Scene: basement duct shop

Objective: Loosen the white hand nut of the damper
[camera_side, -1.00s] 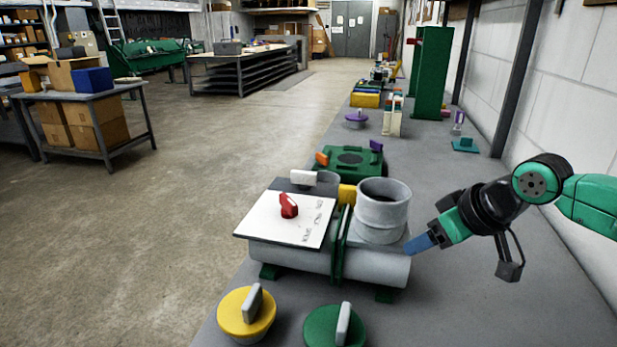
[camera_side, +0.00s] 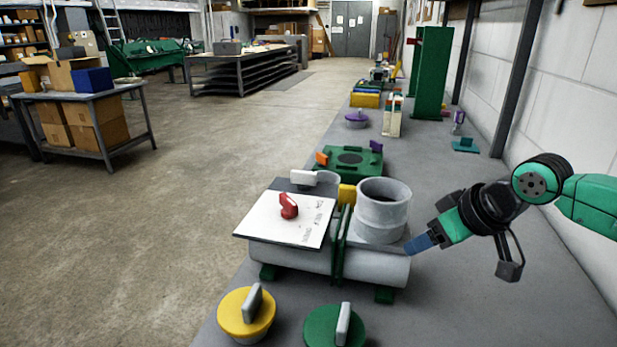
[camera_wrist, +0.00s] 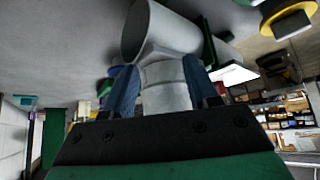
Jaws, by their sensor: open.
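The damper is a grey duct body (camera_side: 290,258) lying on the bench, with an upright round collar (camera_side: 383,212) near its right end. A white plate (camera_side: 268,222) with a red handle (camera_side: 289,206) covers its left part. A white bar-shaped hand nut (camera_side: 303,178) sits behind that plate. My gripper (camera_side: 415,245) is beside the duct's right end, well away from the white nut. In the wrist view its blue fingers stand apart, with grey duct (camera_wrist: 165,85) showing between and beyond them. Contact cannot be told. I cannot make out the white nut there.
A yellow knob (camera_side: 235,313) and a green knob (camera_side: 322,328) stand in front of the damper. A green unit (camera_side: 350,162) with orange and purple handles is behind it.

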